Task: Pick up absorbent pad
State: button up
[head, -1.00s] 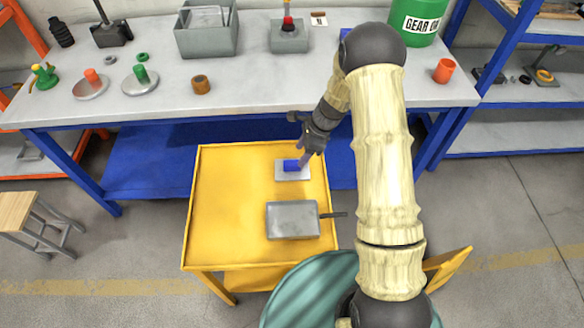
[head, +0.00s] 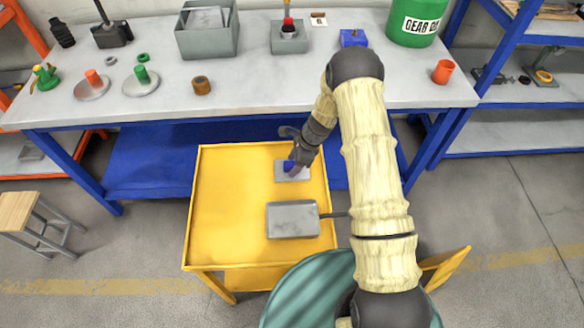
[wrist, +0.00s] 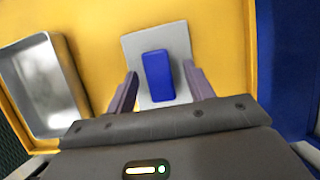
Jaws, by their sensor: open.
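A flat light-grey square (head: 301,176), which looks like the absorbent pad, lies on the yellow cart near its far right corner. A blue block (head: 288,165) sits on top of it; I cannot tell whether the two are joined. In the wrist view the grey pad (wrist: 139,46) lies flat below, with the blue block (wrist: 158,76) on its middle. My gripper (head: 291,170) points down over the block. In the wrist view my gripper (wrist: 160,84) is open and empty, one finger to each side of the block, with gaps between.
A grey metal tray (head: 292,219) with a dark handle lies nearer on the yellow cart (head: 225,215); it is at the left in the wrist view (wrist: 48,88). The workbench (head: 240,88) with several items stands behind. The cart's left half is clear.

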dwell(0.5)
jog(key=c, duration=1.1)
jog(key=shift+r, duration=0.1)
notch_tip(320, 180, up, 10)
